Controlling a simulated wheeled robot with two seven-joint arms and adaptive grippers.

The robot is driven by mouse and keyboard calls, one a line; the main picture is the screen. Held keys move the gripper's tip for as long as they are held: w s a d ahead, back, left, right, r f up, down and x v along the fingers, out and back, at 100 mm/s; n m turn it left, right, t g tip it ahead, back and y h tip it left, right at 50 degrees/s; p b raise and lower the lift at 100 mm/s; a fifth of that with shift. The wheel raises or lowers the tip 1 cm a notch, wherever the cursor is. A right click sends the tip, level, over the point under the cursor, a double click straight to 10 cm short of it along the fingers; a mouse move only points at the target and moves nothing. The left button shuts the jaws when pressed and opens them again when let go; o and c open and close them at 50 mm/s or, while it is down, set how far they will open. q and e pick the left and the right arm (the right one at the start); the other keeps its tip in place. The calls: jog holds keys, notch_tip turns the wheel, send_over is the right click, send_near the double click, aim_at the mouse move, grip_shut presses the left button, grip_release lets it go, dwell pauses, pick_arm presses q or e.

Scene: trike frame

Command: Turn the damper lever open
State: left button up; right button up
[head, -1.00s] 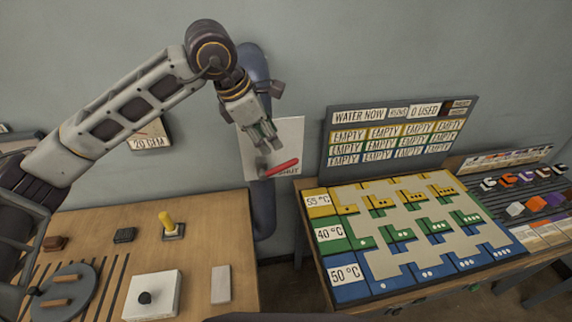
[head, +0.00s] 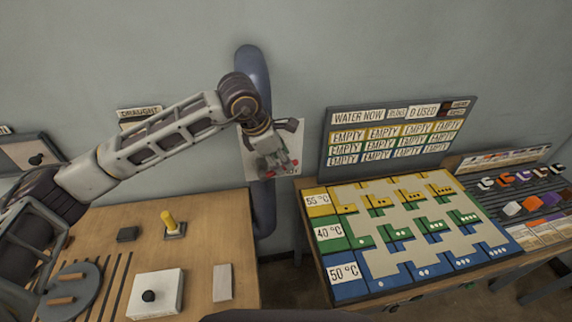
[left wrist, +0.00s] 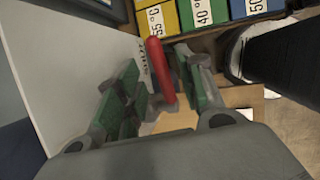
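The damper lever is a red bar with a grey hub, on a white plate (head: 291,140) on the wall pipe. In the left wrist view the red lever (left wrist: 160,70) lies in the gap between the fingers; contact cannot be told. My left gripper (head: 275,165) is at the plate in the head view and hides most of the lever. In the left wrist view the same gripper (left wrist: 160,98) is open, its green-padded fingers apart on either side of the lever. The plate's lettering is mostly hidden. My right gripper is not in view.
A blue pipe (head: 263,215) runs up the wall behind the plate. At left is a wooden table (head: 195,260) with a yellow lever (head: 168,220) and a white box (head: 155,295). At right stands a coloured temperature board (head: 385,255) below a water sign panel (head: 395,135).

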pick_arm(q)
jog(key=shift+p+x, duration=0.45)
jog(key=shift+x, duration=1.9)
jog(key=shift+c, duration=0.4)
grip_shut()
